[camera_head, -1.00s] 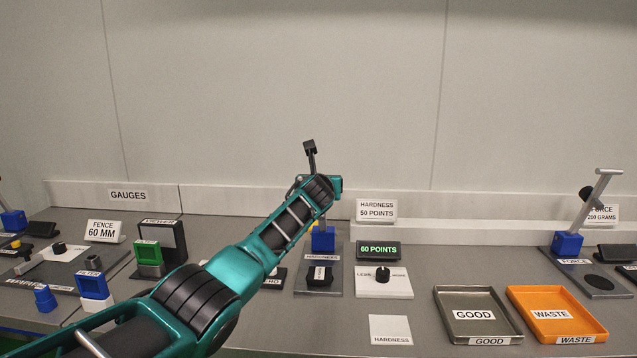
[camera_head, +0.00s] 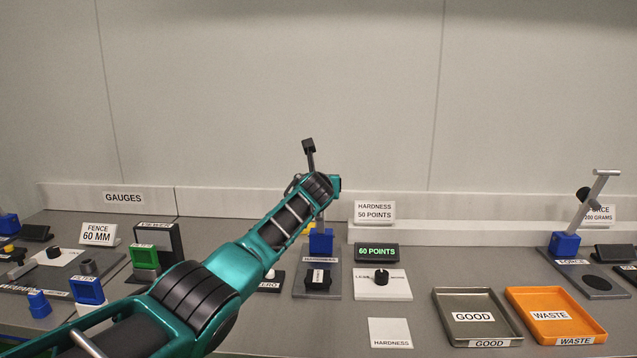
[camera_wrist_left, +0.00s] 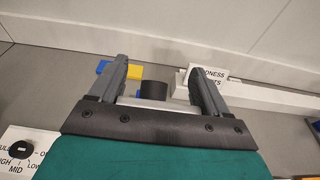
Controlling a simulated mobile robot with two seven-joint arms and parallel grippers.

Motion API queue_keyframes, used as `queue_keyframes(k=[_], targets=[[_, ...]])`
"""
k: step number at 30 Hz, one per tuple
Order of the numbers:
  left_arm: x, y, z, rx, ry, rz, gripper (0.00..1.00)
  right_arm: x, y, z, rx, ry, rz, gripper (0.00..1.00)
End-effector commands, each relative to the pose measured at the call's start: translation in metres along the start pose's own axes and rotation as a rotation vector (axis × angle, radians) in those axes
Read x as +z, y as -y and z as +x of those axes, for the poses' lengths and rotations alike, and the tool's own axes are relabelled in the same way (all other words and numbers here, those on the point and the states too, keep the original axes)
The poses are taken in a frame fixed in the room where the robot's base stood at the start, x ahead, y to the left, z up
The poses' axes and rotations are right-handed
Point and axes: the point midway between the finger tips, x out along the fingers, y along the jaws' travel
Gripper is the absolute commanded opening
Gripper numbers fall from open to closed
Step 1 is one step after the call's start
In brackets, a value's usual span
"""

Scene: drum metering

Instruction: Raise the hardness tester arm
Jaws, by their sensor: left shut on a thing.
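The hardness tester has a dark base plate (camera_head: 318,283) with a blue block (camera_head: 321,241) at its back, left of centre in the head view. My left arm reaches across to it, and its wrist hides most of the tester's arm. In the left wrist view, a silver bar (camera_wrist_left: 165,104) of the tester arm lies between the two grey fingers of my left gripper (camera_wrist_left: 160,73), which is shut on it. A black cylinder (camera_wrist_left: 153,90) shows just beyond the bar. The right gripper is not in view.
The "60 POINTS" display (camera_head: 376,252) and a white knob panel (camera_head: 382,285) stand right of the tester. The grey GOOD tray (camera_head: 440,300) and orange WASTE tray (camera_head: 594,325) lie further right. Gauges (camera_head: 145,258) crowd the left. A back ledge (camera_head: 260,203) runs behind.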

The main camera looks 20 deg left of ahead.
Motion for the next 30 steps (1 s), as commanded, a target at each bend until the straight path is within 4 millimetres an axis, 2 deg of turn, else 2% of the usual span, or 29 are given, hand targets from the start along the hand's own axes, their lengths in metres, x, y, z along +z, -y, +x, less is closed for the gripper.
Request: queue_keyframes(k=[1,20,21,27,30], targets=[[-0.0097,-0.0015,0.0015,0.005,-0.018,0.000,0.22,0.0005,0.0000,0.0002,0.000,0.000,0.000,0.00],[-0.0089,0.0000,0.0010,0.005,-0.024,-0.001,0.22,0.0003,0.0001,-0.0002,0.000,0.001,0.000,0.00],[-0.0089,0.0000,0.0010,0.005,-0.024,-0.001,0.79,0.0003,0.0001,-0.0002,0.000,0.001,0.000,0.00],[-0.0051,0.0006,0.0005,0.003,-0.017,0.000,0.98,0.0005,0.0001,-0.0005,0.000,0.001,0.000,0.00],[-0.0035,0.0008,0.0002,0.002,-0.014,0.000,0.98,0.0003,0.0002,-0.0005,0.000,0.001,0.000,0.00]])
